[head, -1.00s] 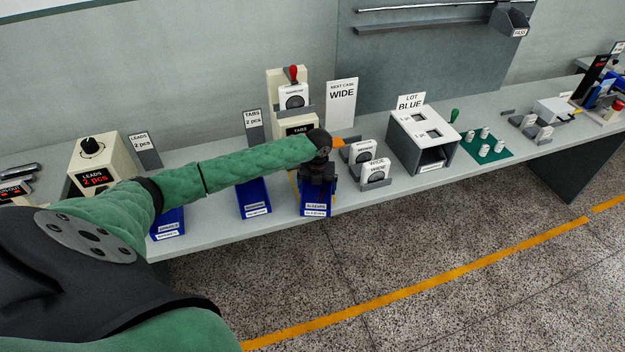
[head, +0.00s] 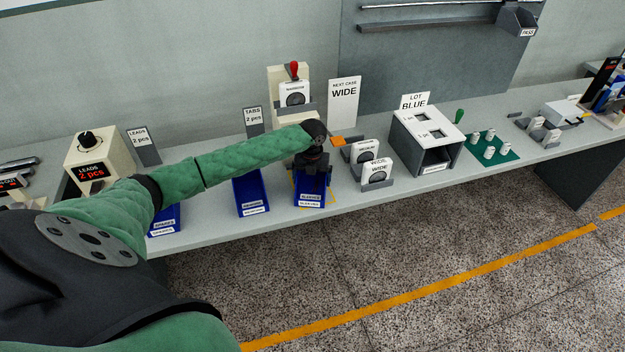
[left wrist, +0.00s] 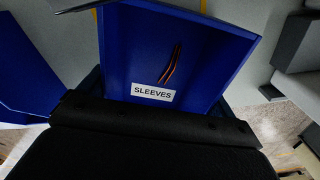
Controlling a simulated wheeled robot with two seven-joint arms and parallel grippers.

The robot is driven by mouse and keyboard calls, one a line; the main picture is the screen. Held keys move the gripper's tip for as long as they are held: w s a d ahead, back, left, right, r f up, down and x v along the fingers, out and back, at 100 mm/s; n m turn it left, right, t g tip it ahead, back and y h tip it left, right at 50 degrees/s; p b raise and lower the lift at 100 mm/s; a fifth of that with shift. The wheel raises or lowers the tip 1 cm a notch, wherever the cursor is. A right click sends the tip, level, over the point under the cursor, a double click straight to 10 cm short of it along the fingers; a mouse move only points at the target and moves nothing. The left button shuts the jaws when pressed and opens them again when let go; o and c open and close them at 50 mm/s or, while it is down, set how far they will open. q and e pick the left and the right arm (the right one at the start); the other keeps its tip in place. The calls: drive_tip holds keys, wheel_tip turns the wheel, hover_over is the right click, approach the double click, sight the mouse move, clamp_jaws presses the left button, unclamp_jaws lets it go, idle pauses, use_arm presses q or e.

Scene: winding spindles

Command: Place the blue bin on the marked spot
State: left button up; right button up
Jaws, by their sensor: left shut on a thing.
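The blue bin (head: 308,188) is at the front of the bench, with my left gripper (head: 312,168) shut on it from above. The left wrist view shows the bin's inside (left wrist: 205,45), a white SLEEVES label (left wrist: 153,92) and a few thin dark and orange pieces. Yellow outline lines (head: 332,192) show on the bench beside the bin on both sides, so the bin stands over or just above the marked spot. I cannot tell whether its base touches the bench. The gripper hides the bin's back. My right gripper is not in view.
Another blue bin (head: 250,192) stands to the left, and a third (head: 165,218) further left. A cream lever machine (head: 294,92) stands behind. The bench's front edge is near.

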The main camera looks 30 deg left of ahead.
sight(313, 187)
use_arm(q)
drive_tip(key=o, duration=0.9)
drive_tip(key=shift+w+a+f, duration=0.1)
drive_tip(key=shift+d+r, duration=0.2)
drive_tip(key=shift+r, duration=0.25)
drive_tip(key=shift+r+b, duration=0.3)
drive_tip(key=shift+r, duration=0.6)
wheel_tip(313, 187, up, 10)
drive_tip(key=b, duration=0.3)
drive_tip(key=shift+f, duration=0.15)
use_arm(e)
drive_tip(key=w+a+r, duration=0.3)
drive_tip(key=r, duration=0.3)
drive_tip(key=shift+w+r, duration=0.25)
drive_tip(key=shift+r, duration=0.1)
